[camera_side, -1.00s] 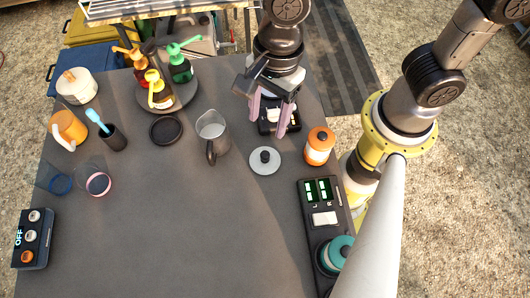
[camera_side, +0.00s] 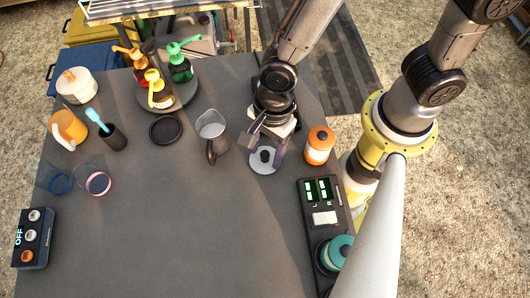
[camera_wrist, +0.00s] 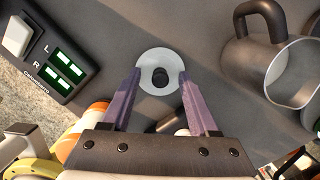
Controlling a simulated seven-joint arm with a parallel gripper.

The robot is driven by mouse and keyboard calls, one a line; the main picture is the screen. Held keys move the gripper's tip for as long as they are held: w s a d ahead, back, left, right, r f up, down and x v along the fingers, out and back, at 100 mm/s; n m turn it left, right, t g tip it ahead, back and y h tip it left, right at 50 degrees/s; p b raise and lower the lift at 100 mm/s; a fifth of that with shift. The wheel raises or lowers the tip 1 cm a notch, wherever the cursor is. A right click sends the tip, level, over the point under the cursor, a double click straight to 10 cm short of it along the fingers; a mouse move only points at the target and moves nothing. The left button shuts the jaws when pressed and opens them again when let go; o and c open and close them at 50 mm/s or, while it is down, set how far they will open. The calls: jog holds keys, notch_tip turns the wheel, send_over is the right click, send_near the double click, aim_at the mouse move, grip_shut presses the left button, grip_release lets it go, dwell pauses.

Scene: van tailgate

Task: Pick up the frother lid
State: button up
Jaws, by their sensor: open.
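The frother lid, a light grey disc (camera_side: 262,168) with a black knob, lies flat on the dark table, right of the metal jug (camera_side: 211,131). In the wrist view the lid (camera_wrist: 157,56) shows between and beyond my two fingertips, with the knob roughly centred. My gripper (camera_side: 268,150) is open above the lid, its purple fingers pointing down and partly covering it in the side view. Whether a fingertip touches the lid or table I cannot tell.
An orange jar (camera_side: 319,146) stands close on the right of the lid. The panel with green displays (camera_side: 318,190) lies to the lower right. A black round dish (camera_side: 165,130) and the bottle turntable (camera_side: 184,98) are further left. The table's front middle is clear.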

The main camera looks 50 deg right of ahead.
grip_shut()
jog(key=shift+r, duration=0.1)
dwell(0.4)
